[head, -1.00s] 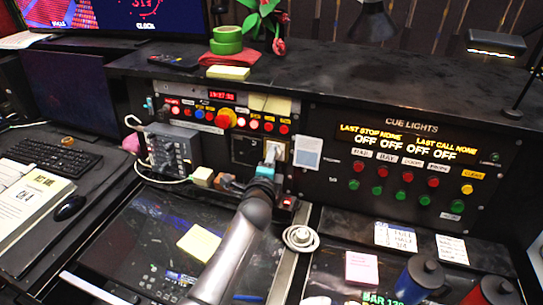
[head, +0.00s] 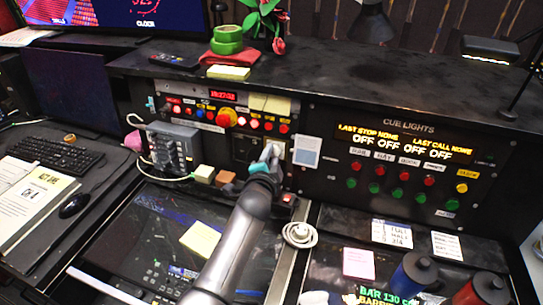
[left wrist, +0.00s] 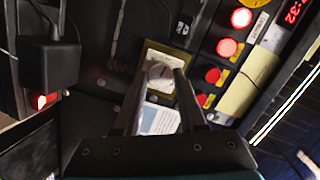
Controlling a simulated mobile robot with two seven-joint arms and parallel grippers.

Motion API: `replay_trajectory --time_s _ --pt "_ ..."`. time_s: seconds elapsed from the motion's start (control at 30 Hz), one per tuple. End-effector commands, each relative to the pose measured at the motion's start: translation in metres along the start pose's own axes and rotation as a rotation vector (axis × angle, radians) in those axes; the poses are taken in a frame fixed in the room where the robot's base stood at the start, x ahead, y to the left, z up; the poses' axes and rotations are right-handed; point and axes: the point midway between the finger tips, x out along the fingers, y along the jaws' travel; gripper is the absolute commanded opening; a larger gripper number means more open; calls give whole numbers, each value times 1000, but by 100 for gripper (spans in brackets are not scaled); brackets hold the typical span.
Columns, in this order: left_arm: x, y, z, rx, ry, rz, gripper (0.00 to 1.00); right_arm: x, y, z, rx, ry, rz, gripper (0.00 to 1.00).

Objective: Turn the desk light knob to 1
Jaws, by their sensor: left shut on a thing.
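The desk light knob (left wrist: 158,72) is a small pale round knob on a cream plate (left wrist: 171,57) in the left wrist view. In the head view the cream plate (head: 277,146) is on the front of the console's left panel, and the knob is mostly hidden by my gripper. My left gripper (head: 270,150) is at that plate, with its fingers on either side of the knob, shut on it. The fingers also show in the left wrist view (left wrist: 159,76). The knob's markings are too small to read. My right gripper is not in view.
A row of lit buttons (head: 227,117) lies above the knob. A blue-white card (head: 307,152) is to its right, beside the cue lights panel (head: 405,140). A grey box with cables (head: 172,148) stands to the left.

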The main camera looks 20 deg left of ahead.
Motion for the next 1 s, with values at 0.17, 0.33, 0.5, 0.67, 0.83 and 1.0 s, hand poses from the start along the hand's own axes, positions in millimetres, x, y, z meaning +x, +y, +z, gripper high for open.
replay_trajectory --time_s 0.17,0.33,0.5,0.67,0.83,1.0 --pt "0 0 0 -1 0 1 0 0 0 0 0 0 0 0" --pt "0 0 0 0 0 1 45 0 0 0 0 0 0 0" --pt "0 0 0 1 0 0 64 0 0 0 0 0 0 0" --pt "0 0 0 1 0 0 70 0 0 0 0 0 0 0" --pt "-1 0 0 1 0 0 70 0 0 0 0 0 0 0" --pt "-11 0 0 2 0 0 70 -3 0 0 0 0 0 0"
